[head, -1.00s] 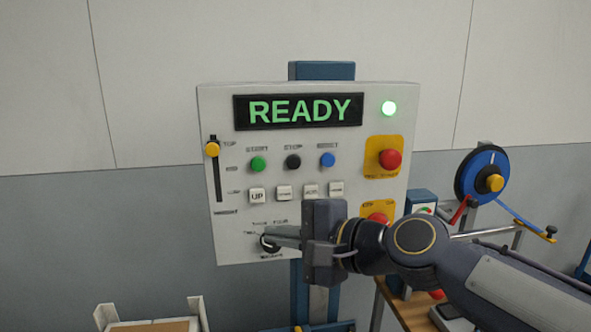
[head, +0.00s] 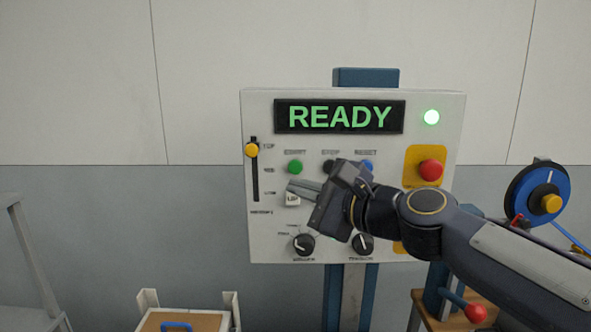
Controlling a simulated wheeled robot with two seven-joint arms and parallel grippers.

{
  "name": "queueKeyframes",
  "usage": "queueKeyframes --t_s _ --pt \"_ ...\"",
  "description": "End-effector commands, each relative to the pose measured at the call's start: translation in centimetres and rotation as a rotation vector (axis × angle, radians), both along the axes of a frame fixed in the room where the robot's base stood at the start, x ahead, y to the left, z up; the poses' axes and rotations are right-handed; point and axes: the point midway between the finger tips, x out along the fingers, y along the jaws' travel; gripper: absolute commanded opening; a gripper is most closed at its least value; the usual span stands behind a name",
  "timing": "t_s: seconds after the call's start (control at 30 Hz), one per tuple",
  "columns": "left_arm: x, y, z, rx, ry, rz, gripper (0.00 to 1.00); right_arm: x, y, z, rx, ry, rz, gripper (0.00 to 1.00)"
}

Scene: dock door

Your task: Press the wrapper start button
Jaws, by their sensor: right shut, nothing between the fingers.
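The green start button (head: 295,167) is on the white control panel (head: 452,215), at the left of the button row under the display (head: 340,116), which reads READY in green. My right gripper (head: 289,188) is shut and empty. Its fingertips point left and show just below the start button, over the top of a white key (head: 292,200). I cannot tell how far the tips are from the panel face. The gripper body hides part of the black button (head: 329,166) and the other white keys. My left gripper is not in view.
A red mushroom button (head: 431,170) on a yellow plate, a yellow-knobbed slider (head: 252,150) and two black dials (head: 303,244) share the panel. A blue reel (head: 538,190) stands right, a wooden box (head: 187,318) below left.

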Motion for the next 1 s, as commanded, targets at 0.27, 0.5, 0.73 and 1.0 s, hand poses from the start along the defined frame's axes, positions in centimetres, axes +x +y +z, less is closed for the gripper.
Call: queueKeyframes --t_s 0.27,0.5,0.73,1.0 --pt "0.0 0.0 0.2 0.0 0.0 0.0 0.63 4.0 0.0 0.0 0.0 0.002 0.0 0.0" --pt "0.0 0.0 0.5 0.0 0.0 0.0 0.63 5.8 0.0 0.0 -0.001 -0.001 0.0 0.0" --pt "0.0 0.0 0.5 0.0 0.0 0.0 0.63 6.1 0.0 0.0 -0.001 0.0 0.001 0.0" --pt "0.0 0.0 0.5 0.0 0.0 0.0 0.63 6.1 0.0 0.0 -0.001 0.0 0.001 0.0"
